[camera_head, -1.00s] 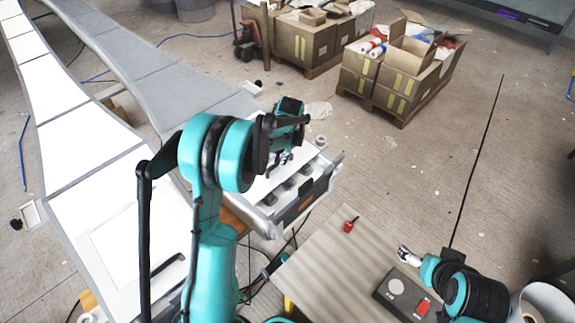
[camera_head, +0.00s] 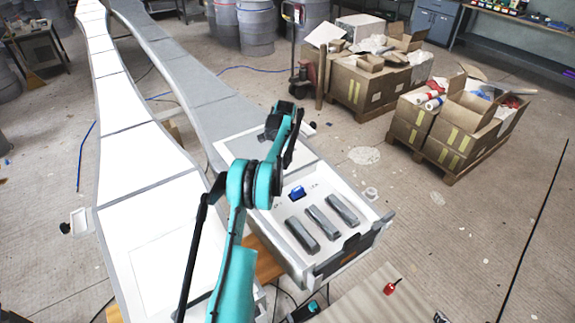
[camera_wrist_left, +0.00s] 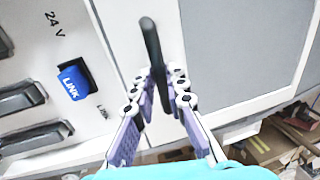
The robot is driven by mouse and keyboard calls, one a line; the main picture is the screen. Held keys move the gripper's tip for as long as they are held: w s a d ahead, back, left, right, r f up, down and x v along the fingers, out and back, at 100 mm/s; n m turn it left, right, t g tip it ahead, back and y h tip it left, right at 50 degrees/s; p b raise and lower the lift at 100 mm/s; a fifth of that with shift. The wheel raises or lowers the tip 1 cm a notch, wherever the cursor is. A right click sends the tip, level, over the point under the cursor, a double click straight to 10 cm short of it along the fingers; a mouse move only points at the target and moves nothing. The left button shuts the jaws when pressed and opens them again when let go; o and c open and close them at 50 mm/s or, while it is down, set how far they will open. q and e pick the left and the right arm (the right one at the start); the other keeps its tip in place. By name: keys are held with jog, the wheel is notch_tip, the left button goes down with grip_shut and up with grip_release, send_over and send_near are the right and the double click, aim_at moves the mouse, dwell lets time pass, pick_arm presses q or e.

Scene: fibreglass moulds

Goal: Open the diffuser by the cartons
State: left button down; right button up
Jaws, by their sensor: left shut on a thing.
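The diffuser nearer the cartons ends in a white tray (camera_head: 362,226) holding several grey bars and a blue LINK connector (camera_head: 297,194). The connector also shows in the wrist view (camera_wrist_left: 76,82). Behind it lies a pale grey lid panel (camera_wrist_left: 215,60) with a black loop handle (camera_wrist_left: 149,35). The panel looks flat in its frame. My left gripper (camera_wrist_left: 158,78) is shut on the handle, its fingers on either side of the handle's lower part. In the head view my left gripper (camera_head: 272,128) is over that panel, partly hidden by its wrist.
Open cartons (camera_head: 375,82) stand on pallets at the back right, with a second group (camera_head: 455,125) nearer. A long white mould (camera_head: 130,110) runs along the left. A table with a red object (camera_head: 392,287) is at the bottom. The floor at right is mostly clear.

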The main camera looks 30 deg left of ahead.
pick_arm(q)
jog(key=shift+w+a, duration=0.35)
jog(key=shift+a, duration=0.45)
jog(key=shift+w+a, duration=0.3)
jog(key=shift+a, duration=0.45)
jog(key=c, duration=1.5)
grip_release()
jog(key=shift+c, duration=0.2)
jog(key=shift+r, duration=0.1)
notch_tip(320, 180, up, 12)
jog(key=d, duration=0.2)
jog(key=shift+s+f, duration=0.2)
jog(key=shift+s, duration=0.25)
jog(key=shift+d, duration=0.1)
